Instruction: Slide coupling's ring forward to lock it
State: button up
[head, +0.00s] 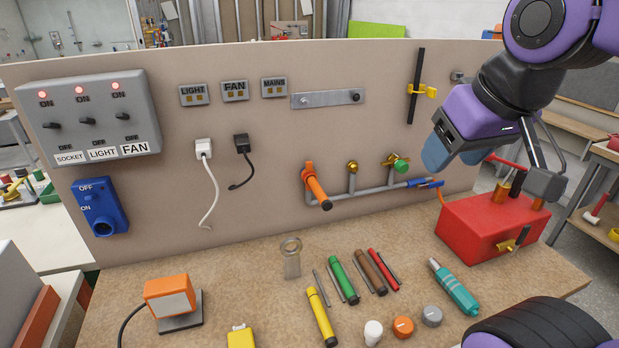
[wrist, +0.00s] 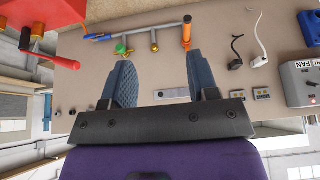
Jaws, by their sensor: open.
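The coupling (head: 425,184) is a small blue piece at the right end of the grey pipe on the upright panel, with an orange hose running from it to the red tank. In the wrist view the blue coupling (wrist: 97,36) lies beyond and left of the left finger. Its ring is too small to make out. My gripper (head: 452,158) is above the coupling in the head view, with its blue fingers apart. The wrist view shows my gripper (wrist: 160,80) open, with nothing held between the fingers.
The red tank (head: 485,228) with its red lever (wrist: 58,62) stands close to the coupling. A green-knobbed valve (head: 402,166) and an orange-handled valve (head: 318,190) are on the pipe. Several markers and a teal tool (head: 455,288) lie on the bench.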

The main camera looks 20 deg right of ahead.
jog(key=shift+c, duration=0.9)
send_over(309, 164)
jog(key=s, duration=0.5)
notch_tip(309, 164, down, 10)
jog(key=shift+g, duration=0.3)
jog(key=x, duration=1.1)
jog(key=shift+w+f, duration=0.25)
grip_shut()
